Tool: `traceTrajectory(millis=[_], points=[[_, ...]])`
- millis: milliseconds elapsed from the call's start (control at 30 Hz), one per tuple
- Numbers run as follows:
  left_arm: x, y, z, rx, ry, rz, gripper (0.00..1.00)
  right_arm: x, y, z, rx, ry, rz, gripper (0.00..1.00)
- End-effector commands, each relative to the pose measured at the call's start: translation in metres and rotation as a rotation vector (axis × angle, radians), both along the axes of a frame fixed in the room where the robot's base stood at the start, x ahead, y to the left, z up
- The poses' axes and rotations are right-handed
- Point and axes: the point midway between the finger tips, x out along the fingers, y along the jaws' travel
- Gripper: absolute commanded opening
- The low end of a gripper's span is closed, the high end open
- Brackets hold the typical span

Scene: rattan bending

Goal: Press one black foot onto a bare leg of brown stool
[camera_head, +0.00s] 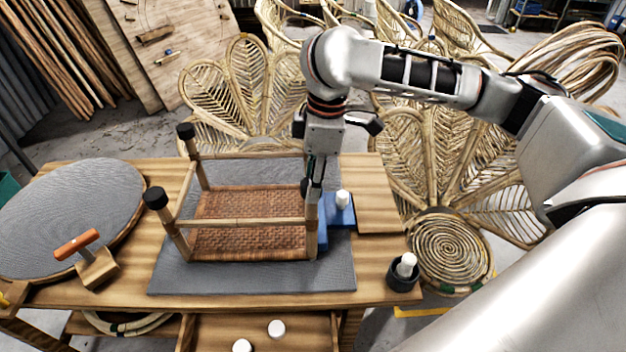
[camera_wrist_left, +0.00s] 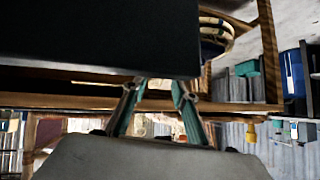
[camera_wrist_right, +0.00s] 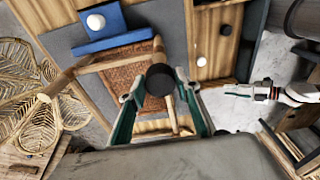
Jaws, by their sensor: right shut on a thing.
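The brown stool (camera_head: 250,207) lies with its woven seat down and legs up on the grey mat. The two left legs carry black feet (camera_head: 185,131) (camera_head: 156,198). My right gripper (camera_head: 314,205) is over the near right leg (camera_head: 311,235). In the right wrist view, my right gripper (camera_wrist_right: 154,88) is shut on a black foot (camera_wrist_right: 159,80), lined up over that leg; whether it touches is unclear. Another leg (camera_wrist_right: 46,97) there has a bare, pale end. My left gripper (camera_wrist_left: 157,85) is open and empty in the left wrist view, and out of the head view.
A blue tray (camera_head: 344,214) with a white piece (camera_head: 342,198) stands right of the stool. A black cup (camera_head: 403,277) holds another white piece. Rattan chairs (camera_head: 245,90) stand behind the bench.

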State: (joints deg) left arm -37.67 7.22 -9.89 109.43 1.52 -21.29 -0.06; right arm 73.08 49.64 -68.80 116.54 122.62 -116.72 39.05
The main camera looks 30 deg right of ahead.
Motion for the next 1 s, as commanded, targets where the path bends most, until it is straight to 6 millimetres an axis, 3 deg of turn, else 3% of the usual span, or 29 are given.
traceTrajectory(millis=[1000], points=[[0.004, -0.003, 0.002, -0.01, -0.006, 0.009, 0.28, 0.0, 0.0, -0.013, 0.0, 0.001, -0.001, 0.18]])
